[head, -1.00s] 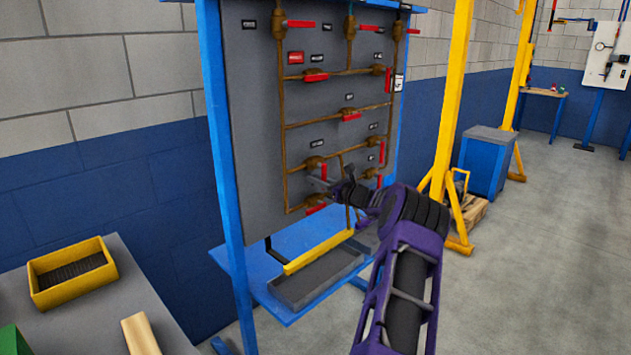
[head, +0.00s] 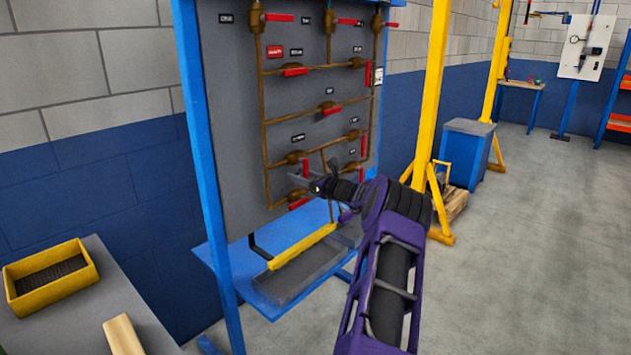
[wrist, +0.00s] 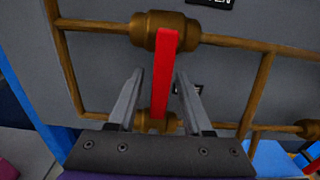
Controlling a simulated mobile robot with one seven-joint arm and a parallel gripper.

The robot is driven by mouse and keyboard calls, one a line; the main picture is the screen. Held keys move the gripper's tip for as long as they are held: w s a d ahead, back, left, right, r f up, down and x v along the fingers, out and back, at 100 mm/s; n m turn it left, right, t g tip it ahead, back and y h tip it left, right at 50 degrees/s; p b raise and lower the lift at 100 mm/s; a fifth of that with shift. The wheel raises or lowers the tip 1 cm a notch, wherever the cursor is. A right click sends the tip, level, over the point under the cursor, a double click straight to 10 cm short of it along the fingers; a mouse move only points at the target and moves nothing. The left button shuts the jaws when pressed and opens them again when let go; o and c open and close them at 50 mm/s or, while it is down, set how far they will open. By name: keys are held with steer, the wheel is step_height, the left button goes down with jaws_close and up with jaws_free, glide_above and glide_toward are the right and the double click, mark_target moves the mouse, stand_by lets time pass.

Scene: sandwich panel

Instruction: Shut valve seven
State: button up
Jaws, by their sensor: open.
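A brass valve (wrist: 165,30) with a red lever (wrist: 164,75) sits on a roughly level pipe in the wrist view. The lever lies across the pipe's line and hangs down in the picture. A label (wrist: 209,3) above it is cut off and ends in "EN". My gripper (wrist: 159,78) is open, with one finger on each side of the lever and a visible gap on both sides. In the head view this valve (head: 293,157) is at the lower left of the panel, and my gripper (head: 296,184) is close in front of its lever (head: 305,167).
The grey panel (head: 228,110) carries several other brass valves with red levers. Another valve (wrist: 158,122) is just below, between my fingers in the wrist view. A blue shelf with a dark tray (head: 290,280) and yellow bar (head: 302,246) is below. Open floor (head: 530,250) is to the right.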

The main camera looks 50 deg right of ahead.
steer(key=s+p, duration=0.1)
steer(key=s, duration=1.6)
steer(key=shift+d, duration=0.3)
